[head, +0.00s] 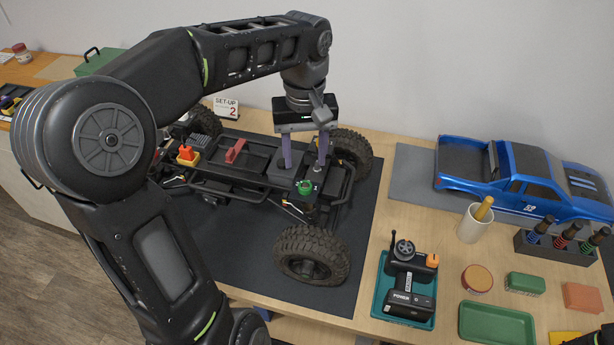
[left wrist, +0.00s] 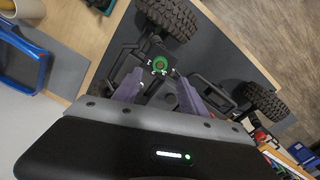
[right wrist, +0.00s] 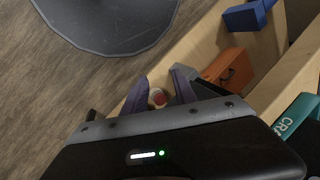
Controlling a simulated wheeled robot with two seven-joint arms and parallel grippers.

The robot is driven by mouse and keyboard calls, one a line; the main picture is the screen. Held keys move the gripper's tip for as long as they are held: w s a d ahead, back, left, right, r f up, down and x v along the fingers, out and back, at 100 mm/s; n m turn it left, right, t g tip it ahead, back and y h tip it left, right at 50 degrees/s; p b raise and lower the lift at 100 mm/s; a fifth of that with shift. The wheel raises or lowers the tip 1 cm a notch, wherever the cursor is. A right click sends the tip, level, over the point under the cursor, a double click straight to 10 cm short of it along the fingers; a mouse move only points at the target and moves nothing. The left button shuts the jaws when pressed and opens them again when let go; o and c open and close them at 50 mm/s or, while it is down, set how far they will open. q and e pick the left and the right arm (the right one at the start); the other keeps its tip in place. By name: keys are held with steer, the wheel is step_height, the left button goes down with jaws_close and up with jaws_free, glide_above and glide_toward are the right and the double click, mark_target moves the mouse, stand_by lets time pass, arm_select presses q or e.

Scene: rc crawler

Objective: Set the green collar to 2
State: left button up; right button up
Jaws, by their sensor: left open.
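The green collar (head: 304,187) sits on top of a shock mount at the near right end of the black crawler chassis (head: 226,170). White marks surround it; in the head view a digit beside it is too small to read surely. My left gripper (head: 303,165) is open above the chassis, its purple fingers pointing down just behind the collar. In the left wrist view the collar (left wrist: 159,64) lies ahead of and between the open fingertips, not touched. A set-up card (head: 227,108) behind the chassis shows a red 2. My right gripper (right wrist: 160,82) is open and empty, away from the chassis.
Wheels (head: 312,255) stand close to the collar. A transmitter on a teal tray (head: 376,300), a cup (head: 474,226) and a blue truck body (head: 523,178) are to the right. Below my right gripper are an orange box (right wrist: 229,70) and a blue box (right wrist: 247,15).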

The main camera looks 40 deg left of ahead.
mark_target(305, 185)
arm_select(q)
step_height(305, 185, down, 8)
steer(key=shift+r+p, duration=0.15)
steer(key=shift+p, duration=0.4)
jaws_close()
stand_by(0.3)
